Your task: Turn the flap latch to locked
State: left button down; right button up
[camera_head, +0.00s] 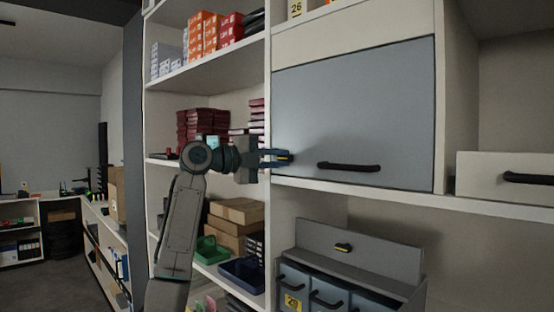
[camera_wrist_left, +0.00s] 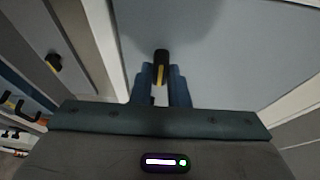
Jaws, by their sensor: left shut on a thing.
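The flap (camera_head: 350,110) is a large blue-grey panel in the white shelf unit, and it is closed. It also fills much of the left wrist view (camera_wrist_left: 235,55). The flap latch (camera_head: 286,158) is a small black knob with a yellow stripe at the flap's lower left. My left gripper (camera_head: 276,158) is shut on it. In the left wrist view the latch (camera_wrist_left: 162,60) sits between the blue fingertips of my left gripper (camera_wrist_left: 160,80), its stripe running along the fingers. The fingers partly hide the latch. My right gripper is not in view.
A black bar handle (camera_head: 348,167) sticks out low on the flap. Red boxes (camera_head: 203,122) and brown cartons (camera_head: 237,211) fill shelves behind my left arm. A white drawer (camera_head: 480,175) is at the right.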

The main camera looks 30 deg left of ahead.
pick_arm(q)
jog(key=c, duration=1.4)
grip_release()
jog(key=b+v, duration=0.5)
jog(key=v, duration=0.5)
jog(key=shift+s+a, duration=0.25)
jog(key=shift+a, duration=0.05)
